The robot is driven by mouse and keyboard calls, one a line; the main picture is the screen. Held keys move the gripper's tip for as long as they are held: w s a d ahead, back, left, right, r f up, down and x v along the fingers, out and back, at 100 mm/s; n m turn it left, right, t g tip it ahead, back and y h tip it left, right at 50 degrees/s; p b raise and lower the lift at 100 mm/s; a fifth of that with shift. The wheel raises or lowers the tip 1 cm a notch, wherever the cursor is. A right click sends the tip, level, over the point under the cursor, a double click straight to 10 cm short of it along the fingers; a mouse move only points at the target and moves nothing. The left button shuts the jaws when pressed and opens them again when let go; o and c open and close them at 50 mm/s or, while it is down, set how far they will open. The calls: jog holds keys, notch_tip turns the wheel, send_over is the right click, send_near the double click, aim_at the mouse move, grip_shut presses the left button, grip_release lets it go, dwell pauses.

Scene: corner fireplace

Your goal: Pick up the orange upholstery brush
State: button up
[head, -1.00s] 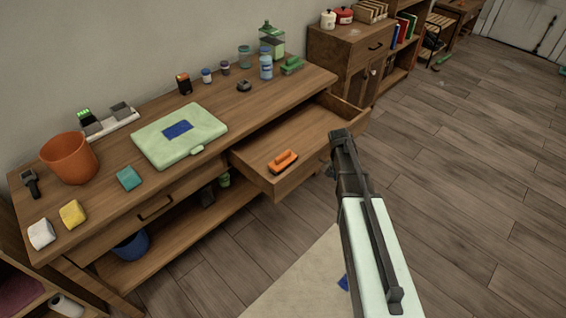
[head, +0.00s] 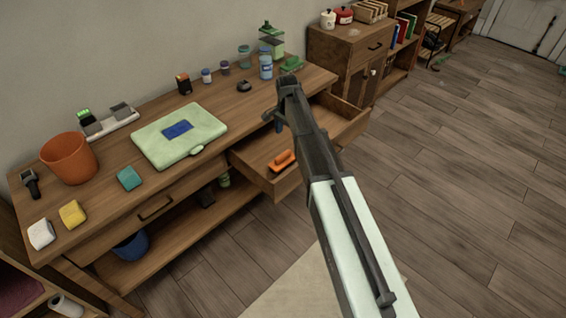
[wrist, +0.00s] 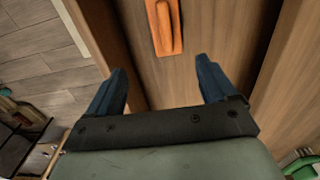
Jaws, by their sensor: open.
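The orange upholstery brush (head: 283,160) lies in the open drawer (head: 262,178), near the drawer's left front corner in the head view. In the wrist view the brush (wrist: 164,26) shows at the top, ahead of the fingers and cut off by the frame edge. My gripper (wrist: 160,85) is open, with its two blue fingers apart and nothing between them. In the head view my arm reaches over the drawer and hides part of it; the gripper's fingertips are mostly hidden there. The gripper is apart from the brush.
The wooden desk (head: 103,211) holds a green case (head: 155,150), an orange pot (head: 69,159), sponges and several small jars. The drawer's walls surround the brush closely on its near side. A cabinet (head: 340,62) stands beyond the desk. The floor (head: 460,170) at right is open.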

aim_at(283, 154)
jog(key=f, duration=0.4)
jog(key=a+f, duration=0.1)
jog(key=f, duration=0.8)
jog(key=shift+s+a+f, duration=0.1)
jog(key=shift+a+f, duration=0.3)
jog(key=c, duration=1.2)
